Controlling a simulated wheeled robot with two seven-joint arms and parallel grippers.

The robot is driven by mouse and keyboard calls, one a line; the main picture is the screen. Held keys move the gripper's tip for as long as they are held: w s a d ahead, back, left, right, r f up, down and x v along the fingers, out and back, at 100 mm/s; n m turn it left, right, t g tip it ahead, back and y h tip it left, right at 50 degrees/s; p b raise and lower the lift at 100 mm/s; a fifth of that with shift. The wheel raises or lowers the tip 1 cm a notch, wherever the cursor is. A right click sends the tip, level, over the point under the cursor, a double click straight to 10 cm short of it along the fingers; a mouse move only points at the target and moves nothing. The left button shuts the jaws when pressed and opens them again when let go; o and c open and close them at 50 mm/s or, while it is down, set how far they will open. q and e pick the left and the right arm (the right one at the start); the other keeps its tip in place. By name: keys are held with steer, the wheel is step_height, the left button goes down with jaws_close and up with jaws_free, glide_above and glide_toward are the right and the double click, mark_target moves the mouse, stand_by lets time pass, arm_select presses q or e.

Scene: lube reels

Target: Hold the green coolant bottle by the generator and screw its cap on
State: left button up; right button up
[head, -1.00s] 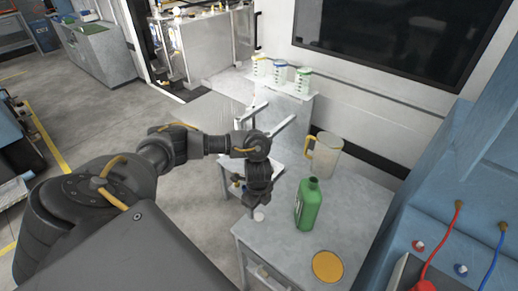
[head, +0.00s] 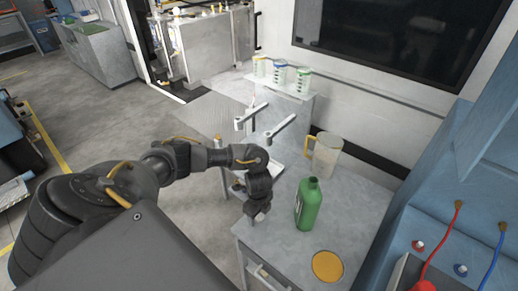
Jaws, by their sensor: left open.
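The green coolant bottle (head: 308,205) stands upright on the grey bench (head: 290,252), its neck open at the top with no cap on it. My left gripper (head: 265,120) is open and empty. Its two pale fingers are spread apart beyond my dark wrist, up and to the left of the bottle, and do not touch it. I cannot make out the bottle's cap clearly; my wrist covers part of the bench left of the bottle. I cannot identify the generator for certain. My right gripper is not in view.
A clear jug (head: 325,155) with a yellow handle stands behind the bottle. A yellow-orange disc (head: 327,266) lies in front of it. Several capped containers (head: 280,77) stand on a shelf at the back. A blue cabinet with red and blue cables (head: 470,200) borders the bench on the right.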

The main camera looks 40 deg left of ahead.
mark_target(259, 217)
arm_select(q)
steer(key=shift+c, duration=0.4)
steer(key=c, duration=1)
steer(key=shift+r, duration=0.45)
steer(key=r, duration=0.3)
steer(key=shift+d+r, duration=0.25)
steer(key=shift+d, duration=0.05)
steer(key=s+d+r+p, duration=0.1)
steer(key=s+d+r, duration=0.1)
steer(key=d+r, duration=0.1)
steer(key=s+d+r+p, duration=0.1)
steer(key=s+d+r, duration=0.1)
steer(key=d, duration=0.3)
steer(key=s+d+r+p, duration=0.1)
steer(key=s+d+r, duration=0.1)
steer(key=d+r, duration=0.1)
steer(key=shift+s+d+r, duration=0.3)
steer(key=shift+s+d, duration=0.1)
